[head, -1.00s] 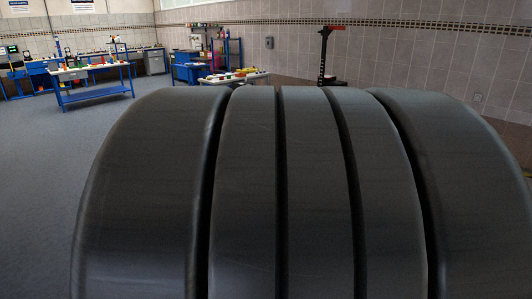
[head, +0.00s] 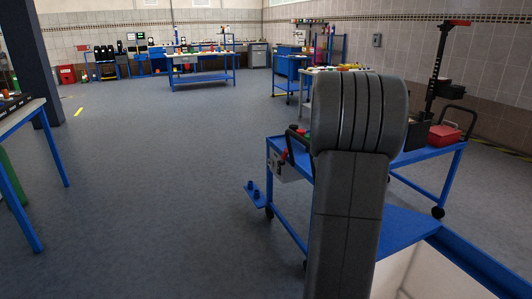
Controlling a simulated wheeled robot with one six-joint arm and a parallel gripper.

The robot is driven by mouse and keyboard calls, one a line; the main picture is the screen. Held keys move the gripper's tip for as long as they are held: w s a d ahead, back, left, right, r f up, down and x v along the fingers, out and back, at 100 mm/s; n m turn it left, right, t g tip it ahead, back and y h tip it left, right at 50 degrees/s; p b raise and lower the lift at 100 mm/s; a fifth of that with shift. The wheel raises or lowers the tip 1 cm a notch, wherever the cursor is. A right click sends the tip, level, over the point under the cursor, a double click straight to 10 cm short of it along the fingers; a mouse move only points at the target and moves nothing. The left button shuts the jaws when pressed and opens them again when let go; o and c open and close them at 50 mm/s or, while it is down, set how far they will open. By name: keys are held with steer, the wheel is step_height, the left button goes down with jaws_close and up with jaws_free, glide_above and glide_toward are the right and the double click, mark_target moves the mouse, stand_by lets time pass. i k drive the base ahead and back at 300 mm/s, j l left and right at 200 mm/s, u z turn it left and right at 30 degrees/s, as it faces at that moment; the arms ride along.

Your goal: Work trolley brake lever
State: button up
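A blue work trolley (head: 440,157) on black castors stands at the right. My dark grey arm rises in front of it and hides its middle. A small lever with a red end (head: 285,157) shows at the trolley's left end, above a light grey box (head: 285,172). I cannot tell for certain that it is the brake lever. A blue bracket or pedal with two pegs (head: 258,194) sticks out low at the same end. My gripper is not visible in this view.
A red toolbox (head: 443,138) and a black post with a red top (head: 438,65) stand on or by the trolley's right. A blue-framed table (head: 30,115) and dark pillar (head: 28,55) are at left. Workbenches (head: 200,60) line the back. The floor (head: 150,190) between is clear.

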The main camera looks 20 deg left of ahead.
mark_target(284, 156)
steer(key=i+j+u, duration=0.6)
steer(key=u, duration=0.2)
steer(key=i+j+u, duration=0.1)
steer(key=i+u, duration=0.35)
steer(key=i+j+z, duration=0.1)
steer(key=i+z, duration=0.35)
steer(key=i+j+z, duration=0.25)
steer(key=i+z, duration=0.15)
steer(key=i+j+z, duration=0.65)
steer(key=j+z, duration=0.25)
steer(key=l, duration=0.1)
